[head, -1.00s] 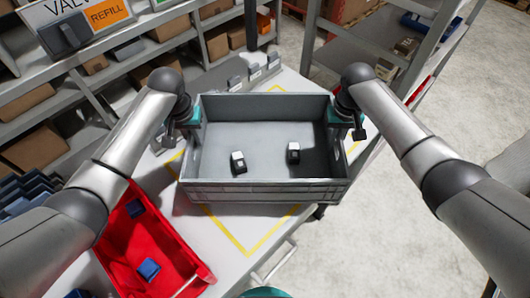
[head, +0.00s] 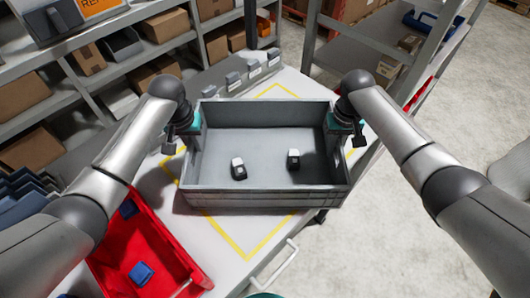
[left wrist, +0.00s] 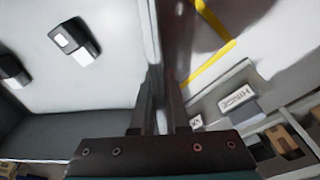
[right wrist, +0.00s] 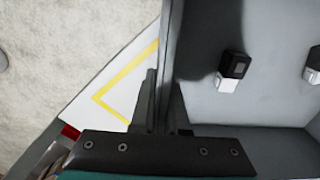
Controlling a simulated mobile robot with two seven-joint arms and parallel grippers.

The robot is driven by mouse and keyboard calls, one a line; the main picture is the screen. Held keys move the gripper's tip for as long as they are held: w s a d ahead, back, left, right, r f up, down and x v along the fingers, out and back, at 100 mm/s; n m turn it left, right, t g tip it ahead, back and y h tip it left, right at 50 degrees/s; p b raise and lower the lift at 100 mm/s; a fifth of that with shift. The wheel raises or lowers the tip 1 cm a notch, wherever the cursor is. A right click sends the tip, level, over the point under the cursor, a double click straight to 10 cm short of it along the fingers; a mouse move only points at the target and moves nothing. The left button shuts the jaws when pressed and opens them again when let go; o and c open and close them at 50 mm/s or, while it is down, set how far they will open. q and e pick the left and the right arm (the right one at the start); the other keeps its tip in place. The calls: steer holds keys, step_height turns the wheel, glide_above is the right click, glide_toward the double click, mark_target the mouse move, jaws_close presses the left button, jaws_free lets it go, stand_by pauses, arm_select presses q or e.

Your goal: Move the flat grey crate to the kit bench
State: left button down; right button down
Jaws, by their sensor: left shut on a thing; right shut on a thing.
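The flat grey crate (head: 265,197) is in the middle of the head view, over a pale bench top (head: 225,240) with a yellow outline. Two small black-and-white items (head: 239,169) (head: 294,159) lie apart on its floor. My left gripper (head: 195,125) is shut on the crate's left wall, and my right gripper (head: 341,122) is shut on its right wall. The left wrist view shows the wall between the left fingers (left wrist: 160,105); the right wrist view shows the same at the right fingers (right wrist: 165,105). The crate looks about level. I cannot tell whether its underside touches the bench.
A red bin (head: 172,240) with blue items stands at the lower left. Small grey labelled holders (head: 254,67) line the bench's back edge. Shelves with cardboard boxes (head: 165,37) stand behind left. A grey rack (head: 375,50) stands at the right, with open floor (head: 420,240) in front.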

arm_select(q)
steer(key=c, duration=0.9)
jaws_free()
arm_select(e)
steer(key=c, duration=0.9)
jaws_free()
arm_select(q)
steer(key=shift+r, duration=0.15)
steer(key=r, duration=0.3)
steer(key=s+r, duration=0.1)
steer(key=r, duration=0.3)
steer(key=s+r, duration=0.1)
steer(key=r, duration=0.3)
steer(key=shift+r, duration=0.25)
arm_select(e)
steer(key=shift+r, duration=0.15)
step_height(320, 180, up, 12)
steer(key=shift+f, duration=0.1)
steer(key=shift+s, duration=0.1)
